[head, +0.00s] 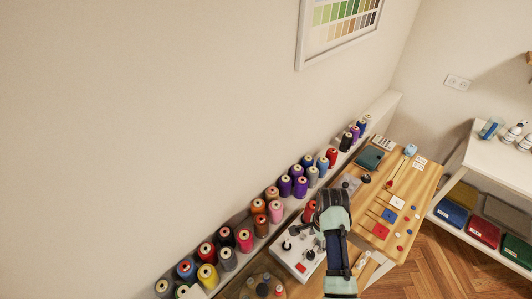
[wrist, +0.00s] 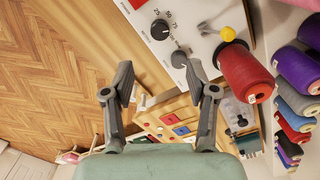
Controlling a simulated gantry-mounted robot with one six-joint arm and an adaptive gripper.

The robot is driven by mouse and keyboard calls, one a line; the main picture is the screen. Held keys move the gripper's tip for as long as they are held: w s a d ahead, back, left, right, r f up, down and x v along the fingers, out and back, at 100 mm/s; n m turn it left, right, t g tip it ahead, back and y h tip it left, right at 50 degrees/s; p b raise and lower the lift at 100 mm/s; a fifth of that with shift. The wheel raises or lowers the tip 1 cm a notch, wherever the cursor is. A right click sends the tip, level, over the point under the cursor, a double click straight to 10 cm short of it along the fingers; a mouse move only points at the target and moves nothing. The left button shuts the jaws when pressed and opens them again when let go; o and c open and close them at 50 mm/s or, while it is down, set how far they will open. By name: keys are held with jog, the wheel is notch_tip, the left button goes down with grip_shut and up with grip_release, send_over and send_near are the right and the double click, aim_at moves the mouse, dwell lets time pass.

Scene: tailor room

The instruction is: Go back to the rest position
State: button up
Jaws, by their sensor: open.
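My gripper (wrist: 160,82) is open in the wrist view, with its two dark fingers spread and nothing between them. It points toward the white machine (wrist: 190,25) with dark knobs and printed numbers, and looks clear of it. A red thread spool (wrist: 245,72) stands to the right of the fingers, with a yellow ball (wrist: 228,34) by its top. In the head view my arm reaches over the table beside the same white machine (head: 290,262), and my fingers are hidden there.
Several thread spools stand along the wall shelf, including a pink one (head: 244,240). The wooden table (head: 419,185) holds small coloured cards, buttons and a green box (head: 369,158). A white shelf unit (head: 478,160) with bins stands at right. The parquet floor (head: 450,270) is clear.

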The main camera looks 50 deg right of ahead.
jog(key=w+a+r+n+t+h, duration=0.1)
jog(key=w+a+r+n+t, duration=0.1)
jog(key=w+a+r+n, duration=0.3)
jog(key=w+a+r+n+t+h, duration=0.1)
jog(key=w+a+n+t, duration=0.2)
jog(key=a, duration=0.4)
jog(key=w+a+r+n+t+h, duration=0.1)
jog(key=w+a+r+n, duration=0.25)
jog(key=w+a, duration=0.2)
jog(key=s+a+r+n+t, duration=0.1)
jog(key=a+r+n+t, duration=0.1)
jog(key=a, duration=0.4)
jog(key=s+a+r+n+t+y, duration=0.1)
jog(key=a+r+n+t, duration=0.1)
jog(key=a+r+n, duration=0.3)
jog(key=s+a+r+n+t+y, duration=0.1)
jog(key=a+r+n, duration=0.3)
jog(key=a, duration=0.5)
jog(key=shift+s+r+t, duration=0.15)
jog(key=shift+r+t, duration=0.25)
jog(key=shift+r, duration=0.5)
notch_tip(320, 180, up, 18)
jog(key=s+a+n+t+y+p, duration=0.1)
jog(key=p, duration=1.4)
jog(key=shift+s+a+f, duration=0.15)
jog(key=shift+a+f, duration=0.05)
jog(key=shift+a, duration=0.15)
jog(key=shift+f+n, duration=0.1)
jog(key=shift+n, duration=0.15)
